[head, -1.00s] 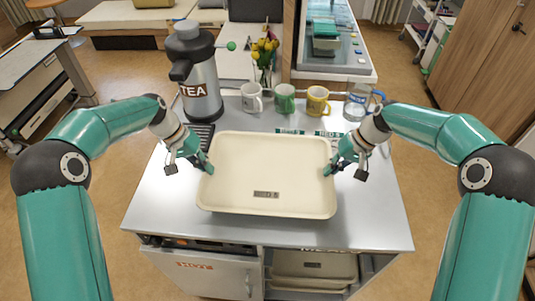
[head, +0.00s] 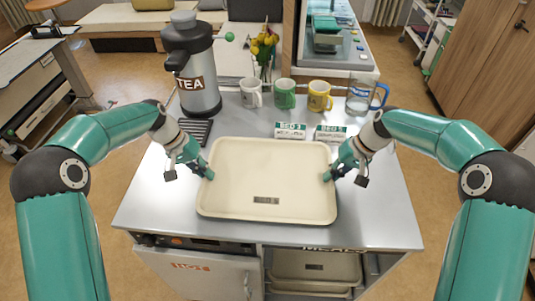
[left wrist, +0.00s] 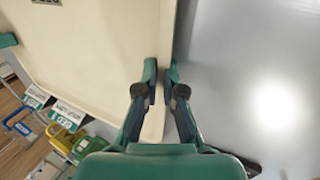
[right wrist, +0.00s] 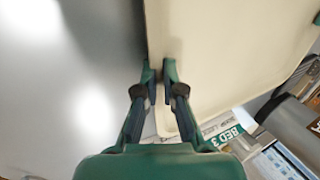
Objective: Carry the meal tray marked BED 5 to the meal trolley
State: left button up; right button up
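The cream meal tray (head: 265,170) is level over the steel top of the trolley (head: 375,215), which bears the words HOT and MEALS. I cannot tell whether it touches the top. Its small dark label is too small to read. My left gripper (head: 207,172) is shut on the tray's left rim; the fingers straddle the rim in the left wrist view (left wrist: 160,80). My right gripper (head: 329,174) is shut on the right rim, as the right wrist view (right wrist: 159,78) also shows. A BED 5 card (head: 291,131) and a BED 3 card (head: 330,132) stand behind the tray.
A TEA flask (head: 195,85), a white mug (head: 251,93), a green mug (head: 284,93), a yellow mug (head: 319,95) and a glass jug (head: 360,97) line the back. Other trays (head: 300,268) lie in the shelf below. The top's right side is clear.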

pick_arm(q)
jog(key=o, duration=0.4)
jog(key=shift+a+r, duration=0.1)
pick_arm(e)
jog(key=o, duration=0.4)
jog(key=shift+d+r, duration=0.1)
pick_arm(q)
jog(key=shift+s, duration=0.1)
pick_arm(e)
jog(key=shift+s, duration=0.1)
pick_arm(q)
jog(key=shift+r, duration=0.1)
pick_arm(e)
jog(key=shift+d+r, duration=0.1)
jog(key=shift+r, duration=0.35)
pick_arm(q)
jog(key=v, duration=0.7)
jog(key=shift+r, duration=0.3)
pick_arm(e)
jog(key=v, duration=0.7)
pick_arm(q)
jog(key=shift+a, duration=0.2)
pick_arm(e)
jog(key=shift+f, duration=0.1)
